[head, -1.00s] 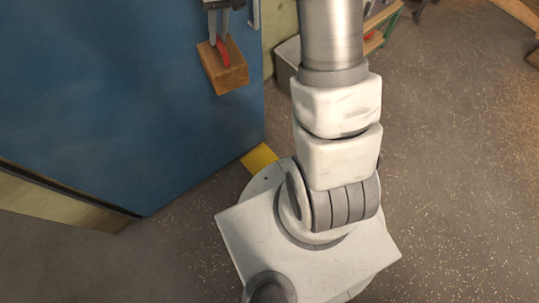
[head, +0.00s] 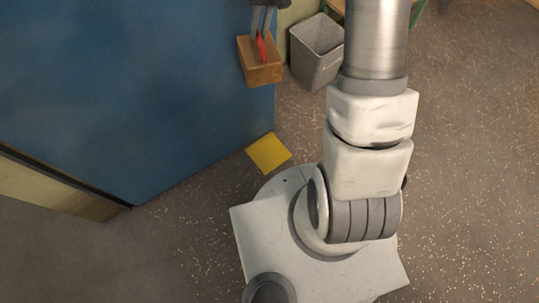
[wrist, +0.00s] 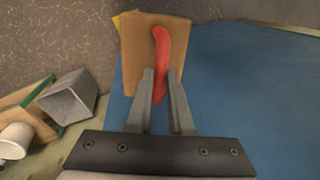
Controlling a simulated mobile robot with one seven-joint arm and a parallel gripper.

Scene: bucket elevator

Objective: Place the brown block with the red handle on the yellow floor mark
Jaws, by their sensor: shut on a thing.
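The brown block (head: 260,72) hangs in the air at the top of the head view, in front of the blue panel. Its red handle (head: 261,46) is between the fingers of my gripper (head: 262,22), which is shut on it. In the wrist view the block (wrist: 136,52) is beyond the fingertips, and the red handle (wrist: 162,50) runs down between them. The yellow floor mark (head: 268,152) lies by the panel's lower corner, next to my base, and looks bare. In the wrist view a yellow corner (wrist: 117,20) shows behind the block, mostly hidden.
The large blue panel (head: 130,90) fills the left of the head view, close to the block. A grey bin (head: 316,58) stands right of the block; it also shows in the wrist view (wrist: 70,98), near a green-edged stand (wrist: 38,115). Speckled floor at right is open.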

